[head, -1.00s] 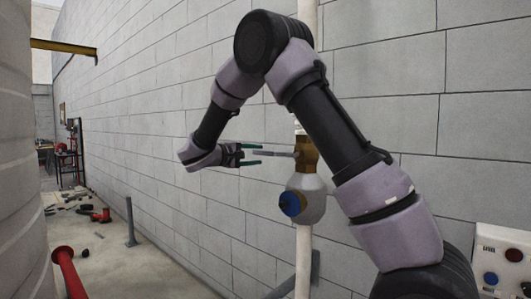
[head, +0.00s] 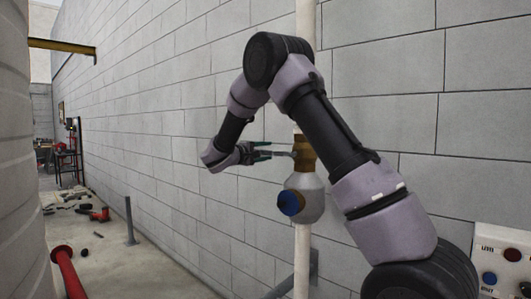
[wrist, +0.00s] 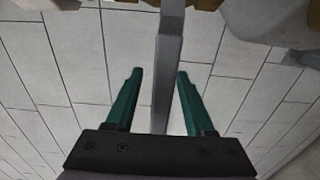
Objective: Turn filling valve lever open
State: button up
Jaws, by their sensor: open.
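The filling valve lever (head: 284,154) is a grey bar reaching left from a brass valve body (head: 304,156) on a white vertical pipe (head: 303,250). In the wrist view the lever (wrist: 167,75) runs down from the top between the two green fingers of my gripper (wrist: 159,72). My gripper is open, with a visible gap between each finger and the lever. In the head view my gripper (head: 268,149) is left of the valve, its fingers around the lever's outer end. My arm crosses just right of the valve body.
A grey fitting (head: 313,200) with a blue knob (head: 290,203) is on the pipe below the valve. A grey block wall (head: 400,120) stands close behind. A white control panel (head: 500,262) is at lower right. A red pipe (head: 70,272) and large tank (head: 22,180) are at left.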

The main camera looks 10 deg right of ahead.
grip_shut()
dwell(1.4)
